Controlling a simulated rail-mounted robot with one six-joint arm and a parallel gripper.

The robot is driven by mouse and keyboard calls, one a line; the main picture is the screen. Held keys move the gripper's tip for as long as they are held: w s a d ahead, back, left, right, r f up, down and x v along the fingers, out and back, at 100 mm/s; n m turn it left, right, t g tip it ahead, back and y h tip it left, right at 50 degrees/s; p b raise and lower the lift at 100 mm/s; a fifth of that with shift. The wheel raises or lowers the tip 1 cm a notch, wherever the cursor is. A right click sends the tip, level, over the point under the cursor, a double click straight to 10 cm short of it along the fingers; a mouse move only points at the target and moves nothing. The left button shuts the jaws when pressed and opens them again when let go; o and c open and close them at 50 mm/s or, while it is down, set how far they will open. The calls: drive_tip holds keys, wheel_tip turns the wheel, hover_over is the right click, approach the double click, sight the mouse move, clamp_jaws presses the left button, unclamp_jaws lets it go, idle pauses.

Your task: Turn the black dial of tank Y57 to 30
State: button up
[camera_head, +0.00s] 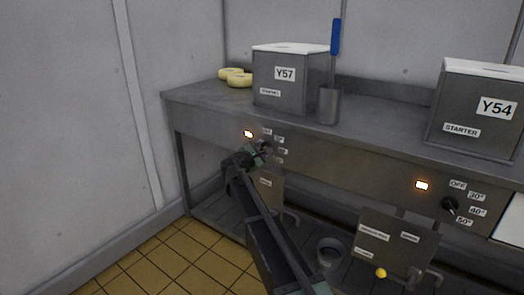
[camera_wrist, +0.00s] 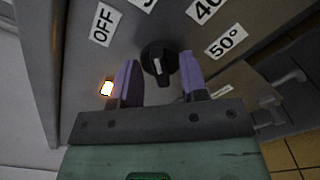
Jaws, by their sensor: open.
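Tank Y57 (camera_head: 280,85) is a grey metal box with a white top, standing on the bench. My gripper (camera_head: 259,151) is at the panel below it. In the head view the gripper largely hides the dial. In the wrist view the black dial (camera_wrist: 158,61) shows between the tips of my two open purple fingers, with a gap on both sides. A white mark is on its face; I cannot tell surely which label it points to. The OFF label (camera_wrist: 102,23), 40 label (camera_wrist: 205,8) and 50° label (camera_wrist: 226,41) surround it; another label is cut off at the top.
A lit orange lamp (camera_head: 248,134) is left of the dial. Tank Y54 (camera_head: 482,105) stands at right, with its own black dial (camera_head: 449,205) below. A metal cup (camera_head: 328,105) with a blue-handled tool and yellow rings (camera_head: 238,79) are on the bench. A bucket (camera_head: 330,252) stands below.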

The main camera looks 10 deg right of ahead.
drive_tip(key=v, duration=1)
drive_tip(key=shift+s+a, duration=0.25)
drive_tip(key=shift+a, duration=0.05)
